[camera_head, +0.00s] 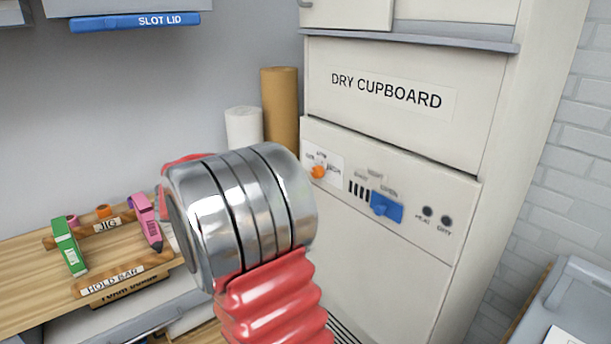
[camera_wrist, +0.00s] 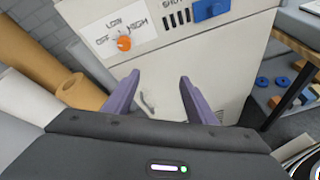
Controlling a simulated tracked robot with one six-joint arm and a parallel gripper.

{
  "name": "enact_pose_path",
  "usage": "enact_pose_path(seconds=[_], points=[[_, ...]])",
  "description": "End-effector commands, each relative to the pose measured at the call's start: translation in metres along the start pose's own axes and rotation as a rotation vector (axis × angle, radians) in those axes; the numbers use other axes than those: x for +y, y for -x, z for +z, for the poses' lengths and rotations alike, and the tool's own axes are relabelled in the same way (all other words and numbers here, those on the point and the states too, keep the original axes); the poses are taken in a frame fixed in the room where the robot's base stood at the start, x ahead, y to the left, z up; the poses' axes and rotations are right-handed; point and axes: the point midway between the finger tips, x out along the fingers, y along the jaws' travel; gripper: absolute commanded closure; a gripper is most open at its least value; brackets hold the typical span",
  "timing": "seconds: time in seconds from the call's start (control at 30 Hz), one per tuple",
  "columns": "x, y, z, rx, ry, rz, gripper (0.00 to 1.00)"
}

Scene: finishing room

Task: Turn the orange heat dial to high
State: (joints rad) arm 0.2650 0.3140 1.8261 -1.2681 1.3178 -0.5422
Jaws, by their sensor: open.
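The orange heat dial (camera_head: 318,172) sits on a white label plate on the front panel of the dry cupboard (camera_head: 330,125). In the wrist view the dial (camera_wrist: 124,43) shows with OFF at its left, LOW above and HIGH at its right. I cannot tell for sure which mark it points at. My gripper (camera_wrist: 159,78) is open, its two purple fingers apart with nothing between them. The dial lies up and left of the fingertips, not touched by them. In the head view my arm's wrist hides the fingers.
A blue slider (camera_head: 386,207) sits right of the dial on the same panel. Brown and white rolls (camera_head: 279,108) stand left of the cupboard. A wooden bench (camera_head: 30,300) holds a green tool, a pink tool and a jig. A grey-topped table (camera_head: 585,290) stands at right.

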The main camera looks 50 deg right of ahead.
Motion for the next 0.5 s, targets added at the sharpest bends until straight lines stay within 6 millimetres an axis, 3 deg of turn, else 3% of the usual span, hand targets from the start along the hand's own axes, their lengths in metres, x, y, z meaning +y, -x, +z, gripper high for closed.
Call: enact_pose_path(seconds=[0.3,0.5], points=[[0.053,-0.054,-0.022,-0.239,0.233,0.091,0.49],[0.073,-0.074,-0.034,-0.341,0.331,0.131,0.49]])
